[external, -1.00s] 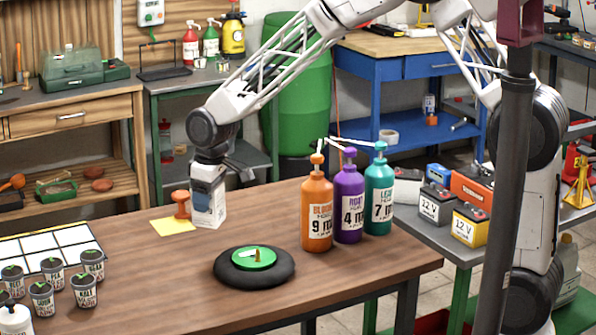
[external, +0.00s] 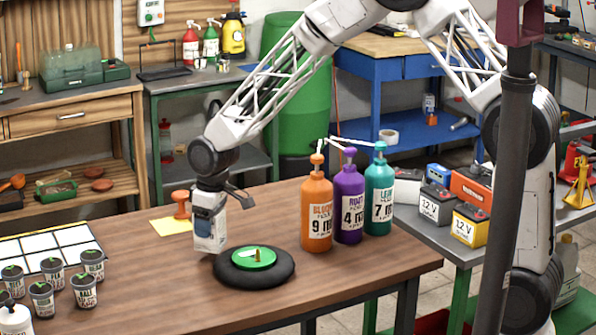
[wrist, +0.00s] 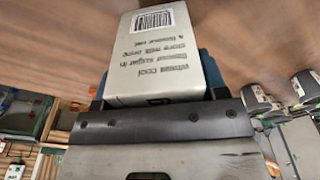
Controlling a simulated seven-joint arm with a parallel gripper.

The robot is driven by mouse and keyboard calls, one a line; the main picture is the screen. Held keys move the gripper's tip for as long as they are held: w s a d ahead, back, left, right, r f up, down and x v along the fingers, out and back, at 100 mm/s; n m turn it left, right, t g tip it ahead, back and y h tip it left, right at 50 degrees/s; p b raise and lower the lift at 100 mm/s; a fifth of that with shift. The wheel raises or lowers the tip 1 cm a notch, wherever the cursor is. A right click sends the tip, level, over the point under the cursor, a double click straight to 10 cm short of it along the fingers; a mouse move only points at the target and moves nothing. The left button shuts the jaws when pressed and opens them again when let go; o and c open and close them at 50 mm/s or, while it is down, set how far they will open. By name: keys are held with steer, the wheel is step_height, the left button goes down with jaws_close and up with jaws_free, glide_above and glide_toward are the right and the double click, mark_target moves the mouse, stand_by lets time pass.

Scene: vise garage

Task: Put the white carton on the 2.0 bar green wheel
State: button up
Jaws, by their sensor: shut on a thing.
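The white carton (external: 209,236) is in my gripper (external: 211,208), upright in the external view, just left of the wheel. In the wrist view the carton (wrist: 157,55) fills the space between the fingers, with printed text and a barcode on it. My gripper (wrist: 155,95) is shut on it. The wheel (external: 254,276) is a black tyre with a green hub (external: 254,258), lying flat on the table; the hub bears a small pointer. Its pressure marking is too small to read. The carton is beside the wheel, not over it. I cannot tell whether its base touches the table.
Orange (external: 317,213), purple (external: 349,205) and teal (external: 379,195) pump bottles stand right of the wheel. An orange stamp-like thing (external: 181,204) and yellow paper (external: 171,226) lie behind the carton. Several small pots (external: 53,268) and a white grid (external: 45,247) are at left.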

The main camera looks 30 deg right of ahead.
steer(key=shift+f, duration=1.3)
steer(key=shift+f, duration=0.2)
steer(key=o, duration=1.1)
steer(key=shift+o, duration=0.2)
steer(key=shift+r, duration=0.2)
steer(key=r, duration=0.8)
steer(key=s+d+r, duration=0.1)
steer(key=r, duration=0.3)
steer(key=shift+d, duration=0.1)
